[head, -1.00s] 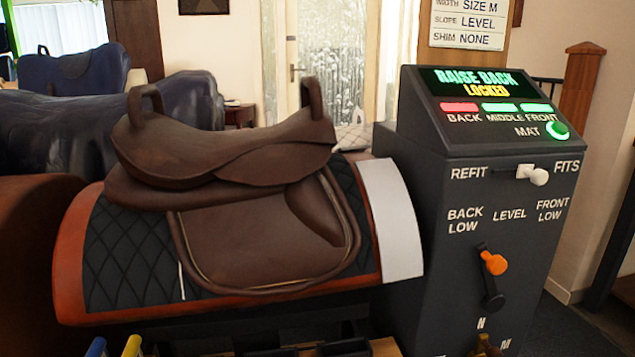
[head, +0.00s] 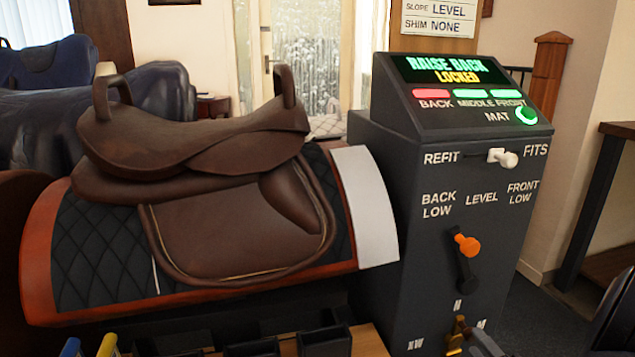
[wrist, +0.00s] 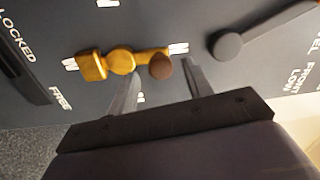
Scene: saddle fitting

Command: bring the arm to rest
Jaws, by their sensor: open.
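My gripper (wrist: 162,85) is open in the wrist view. Its two fingers point at the dark panel of the console, one on each side of a brown ball (wrist: 161,66). The ball is beside a brass selector (wrist: 105,65); whether a finger touches either cannot be told. In the head view the brass selector (head: 457,336) shows low on the console, with a grey piece of my gripper or arm by it at the bottom edge. My arm partly shows at the lower right.
Dark open trays (head: 325,341) stand at the bottom.

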